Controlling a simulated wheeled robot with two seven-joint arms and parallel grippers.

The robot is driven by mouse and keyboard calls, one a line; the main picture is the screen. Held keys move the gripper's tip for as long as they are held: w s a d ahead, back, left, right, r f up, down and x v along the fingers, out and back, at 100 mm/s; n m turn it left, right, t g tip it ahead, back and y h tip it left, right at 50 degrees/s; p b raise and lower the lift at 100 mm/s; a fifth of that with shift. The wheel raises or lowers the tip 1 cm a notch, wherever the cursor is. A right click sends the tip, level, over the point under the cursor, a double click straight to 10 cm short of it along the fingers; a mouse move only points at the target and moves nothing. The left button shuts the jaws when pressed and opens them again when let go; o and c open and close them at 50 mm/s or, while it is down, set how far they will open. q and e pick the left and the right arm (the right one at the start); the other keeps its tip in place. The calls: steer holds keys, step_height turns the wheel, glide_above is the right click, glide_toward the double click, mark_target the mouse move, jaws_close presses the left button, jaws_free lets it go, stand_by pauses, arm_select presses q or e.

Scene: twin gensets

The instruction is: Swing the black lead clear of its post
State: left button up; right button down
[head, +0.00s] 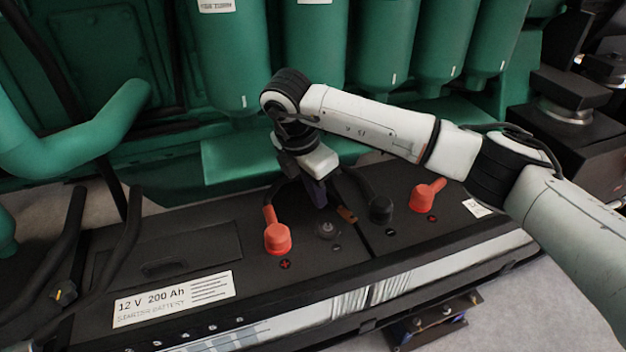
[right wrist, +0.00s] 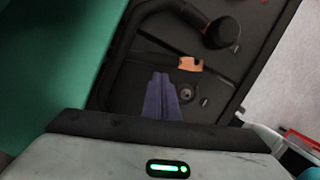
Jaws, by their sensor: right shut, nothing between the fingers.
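A bare dark post (head: 327,229) stands on the battery beside a minus mark; it also shows in the right wrist view (right wrist: 187,93). A copper-coloured lug (head: 346,214) lies just beyond it, apart from the post; in the right wrist view the lug (right wrist: 190,64) sits at the end of a dark strip that looks like the black lead. A second black cable ends in a black cap (head: 381,210) farther right. My right gripper (head: 319,203) points down near the bare post, its purple fingers (right wrist: 162,98) together and empty. My left gripper is not in view.
Red-capped terminals stand left (head: 277,238) and right (head: 427,196) of the post. Green engine canisters (head: 230,60) rise behind the batteries. The labelled battery top (head: 160,250) at the left is mostly clear. Black hoses (head: 70,250) run at the far left.

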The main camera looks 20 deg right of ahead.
steer(key=shift+d+f, duration=0.15)
steer(key=shift+f, duration=0.55)
steer(key=shift+w, duration=0.1)
steer(key=shift+w+d+r, duration=0.15)
steer(key=shift+w+d, duration=0.05)
steer(key=shift+d, duration=0.3)
